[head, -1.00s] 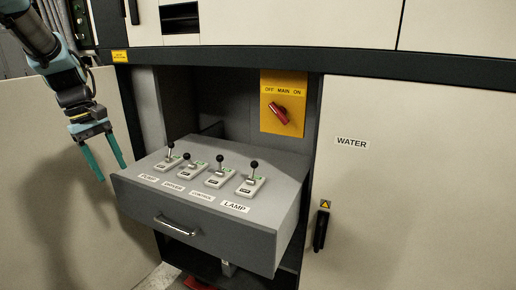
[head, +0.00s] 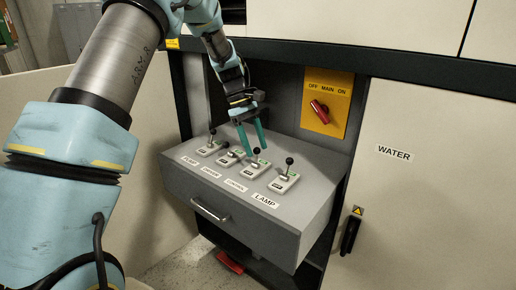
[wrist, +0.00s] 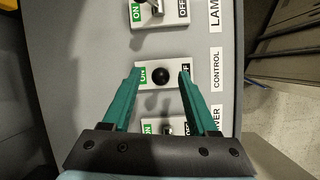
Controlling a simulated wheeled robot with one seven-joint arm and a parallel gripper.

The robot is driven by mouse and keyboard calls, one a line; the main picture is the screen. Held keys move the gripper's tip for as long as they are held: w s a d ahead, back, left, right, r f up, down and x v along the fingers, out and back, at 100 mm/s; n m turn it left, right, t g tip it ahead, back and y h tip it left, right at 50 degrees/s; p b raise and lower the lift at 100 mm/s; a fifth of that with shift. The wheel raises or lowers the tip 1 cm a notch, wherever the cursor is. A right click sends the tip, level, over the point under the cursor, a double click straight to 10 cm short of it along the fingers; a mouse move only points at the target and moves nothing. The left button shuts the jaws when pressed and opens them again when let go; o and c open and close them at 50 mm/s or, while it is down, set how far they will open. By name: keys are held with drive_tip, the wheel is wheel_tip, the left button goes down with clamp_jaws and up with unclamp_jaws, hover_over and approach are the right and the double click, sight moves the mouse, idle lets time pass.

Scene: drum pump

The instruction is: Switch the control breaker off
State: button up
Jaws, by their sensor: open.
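The control breaker (head: 253,171) is third from the left in a row on the grey drawer's top, with a black ball knob on its lever. In the wrist view the control breaker (wrist: 150,67) lies straight ahead, its CONTROL label (wrist: 217,70) to the right. My gripper (head: 255,148) is open above it with teal fingers pointing down. In the wrist view the knob (wrist: 161,76) shows between my fingers, the left finger on the ON side and the right on the OFF side. Contact between fingers and knob cannot be told.
The lamp breaker (head: 283,181) stands close on the right, other breakers (head: 211,148) on the left. The grey drawer (head: 225,207) stands pulled out. Behind it is a yellow plate (head: 340,83) with a red main switch (head: 320,112). A WATER door (head: 430,190) is at right.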

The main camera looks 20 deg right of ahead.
drive_tip(key=shift+x, duration=1.2)
drive_tip(key=shift+c, duration=0.3)
clamp_jaws()
